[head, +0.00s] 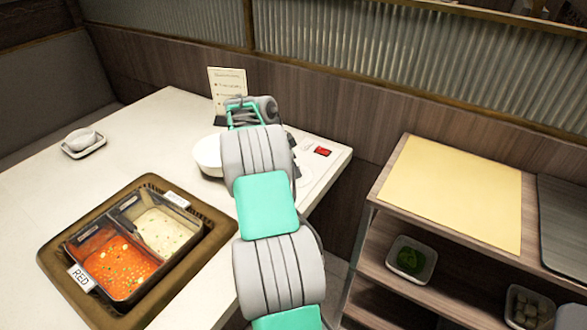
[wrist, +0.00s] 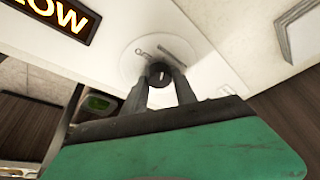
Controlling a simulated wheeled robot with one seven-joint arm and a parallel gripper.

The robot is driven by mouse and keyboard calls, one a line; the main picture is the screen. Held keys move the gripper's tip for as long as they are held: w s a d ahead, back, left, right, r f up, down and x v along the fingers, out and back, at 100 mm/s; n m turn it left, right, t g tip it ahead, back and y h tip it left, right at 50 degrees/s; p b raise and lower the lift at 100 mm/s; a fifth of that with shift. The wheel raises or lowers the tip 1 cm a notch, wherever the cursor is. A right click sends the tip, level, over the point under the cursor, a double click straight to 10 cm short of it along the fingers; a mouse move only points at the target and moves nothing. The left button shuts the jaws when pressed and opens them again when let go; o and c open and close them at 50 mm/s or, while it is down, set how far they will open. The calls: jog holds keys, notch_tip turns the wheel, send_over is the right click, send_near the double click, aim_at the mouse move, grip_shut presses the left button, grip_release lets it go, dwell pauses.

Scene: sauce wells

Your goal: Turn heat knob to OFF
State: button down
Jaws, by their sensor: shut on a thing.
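The heat knob (wrist: 160,73) is a small dark round knob with a pale mark, set on a round white dial plate (wrist: 130,66) with lettering in the wrist view. My gripper (wrist: 161,77) is shut on it, with one grey finger on each side. A lit display beside the dial (wrist: 58,14) shows letters cut off at the frame edge, ending in "LOW". In the head view the display (head: 322,151) shows as a small red panel at the table's right end. My arm hides the knob there; part of the dial plate shows beside it.
A two-part pot (head: 137,307) with red and pale soups sits in the table (head: 130,130). A white bowl (head: 207,156) and a menu card (head: 227,83) stand close to my arm. A wooden shelf cart (head: 450,190) stands to the right, across a gap.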

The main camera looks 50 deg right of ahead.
jog(key=n+b, duration=0.1)
jog(key=n, duration=0.1)
jog(key=n+t+b, duration=0.1)
jog(key=n, duration=0.1)
jog(key=shift+s+f+t+h+b, duration=0.1)
jog(key=shift+t+h+b, duration=0.2)
jog(key=n+t+b, duration=0.1)
jog(key=n, duration=0.3)
jog(key=shift+s+n+t, duration=0.1)
jog(key=shift+n+t, duration=0.2)
jog(key=shift+t, duration=0.1)
jog(key=c, duration=1)
grip_release()
jog(key=v, duration=0.8)
jog(key=shift+p, duration=0.3)
